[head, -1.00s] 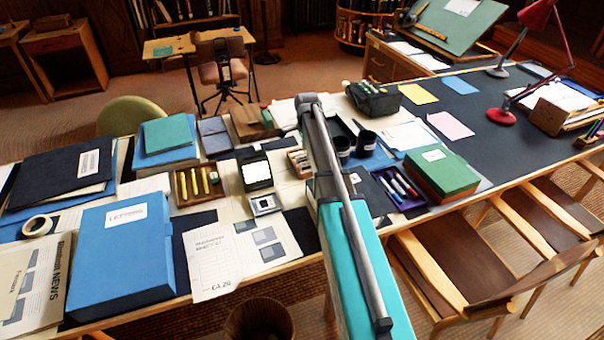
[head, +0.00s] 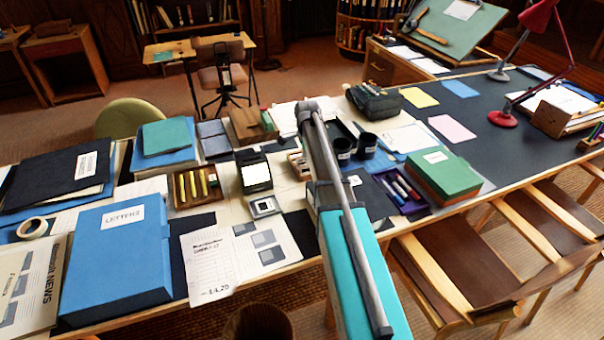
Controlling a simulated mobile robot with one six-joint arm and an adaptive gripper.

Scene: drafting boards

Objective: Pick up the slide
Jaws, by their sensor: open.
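The slide (head: 264,207), a small pale square frame with a dark grey centre, lies flat on the table just in front of a black device with a bright white panel (head: 256,174). It is left of my arm and fully visible. My arm rises from the bottom centre across the table's edge. I cannot make out my gripper or its fingers in the head view, so its place relative to the slide does not show.
A tray of yellow sticks (head: 196,187) stands left of the slide, and a printed sheet (head: 240,258) lies in front. A blue LETTERS box (head: 118,255) is at left. Right of my arm are black cups (head: 366,144), a purple pen tray (head: 405,193) and a green box (head: 441,175).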

